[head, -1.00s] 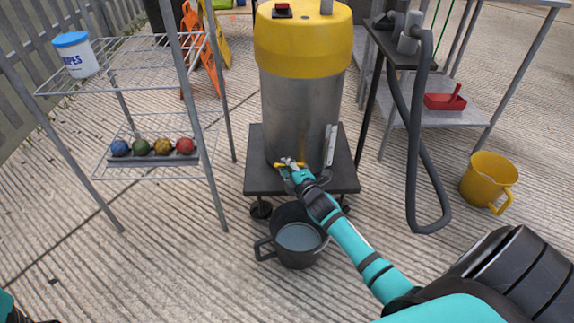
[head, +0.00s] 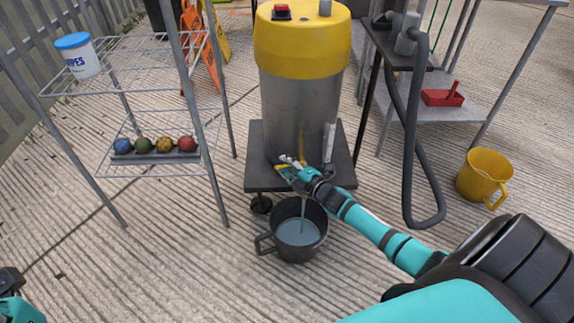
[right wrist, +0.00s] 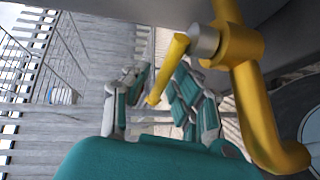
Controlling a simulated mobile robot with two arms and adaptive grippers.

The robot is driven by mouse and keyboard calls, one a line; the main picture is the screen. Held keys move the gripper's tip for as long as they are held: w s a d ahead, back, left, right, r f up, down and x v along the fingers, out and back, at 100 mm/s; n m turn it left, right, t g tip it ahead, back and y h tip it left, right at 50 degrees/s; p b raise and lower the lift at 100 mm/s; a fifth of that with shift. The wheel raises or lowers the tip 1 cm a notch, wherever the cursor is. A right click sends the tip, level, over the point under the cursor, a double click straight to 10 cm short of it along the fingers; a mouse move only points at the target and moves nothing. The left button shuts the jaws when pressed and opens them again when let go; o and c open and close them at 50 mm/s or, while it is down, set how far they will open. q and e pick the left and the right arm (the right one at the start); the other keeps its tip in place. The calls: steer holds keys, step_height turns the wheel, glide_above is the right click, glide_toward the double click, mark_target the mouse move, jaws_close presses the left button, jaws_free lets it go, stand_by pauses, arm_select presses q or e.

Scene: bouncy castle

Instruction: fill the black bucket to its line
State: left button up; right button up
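The black bucket (head: 267,243) stands upright on the ground below the front of the vacuum's steel drum (head: 288,115), with grey water (head: 297,232) in it. A thin stream of water (head: 303,210) falls into it. My right gripper (head: 290,168) is at the yellow tap, low on the drum. In the right wrist view the fingers (right wrist: 155,98) are apart, on either side of the yellow tap lever (right wrist: 167,70); firm contact is not clear. The bucket's line cannot be made out. Part of my left arm shows at the lower left edge; its fingers are not clear.
A wire rack (head: 140,165) with coloured balls and a wipes tub (head: 78,55) stands at left. A grey hose (head: 412,150) hangs right of the drum. A yellow jug (head: 483,177) stands farther right. Ground left of the bucket is clear.

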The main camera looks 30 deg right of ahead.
steer(key=shift+o, duration=0.4)
steer(key=shift+s, duration=0.1)
steer(key=s+d+r, duration=0.1)
steer(key=s+r, duration=0.1)
steer(key=s, duration=0.9)
steer(key=shift+s, duration=0.3)
steer(key=shift+c, duration=0.2)
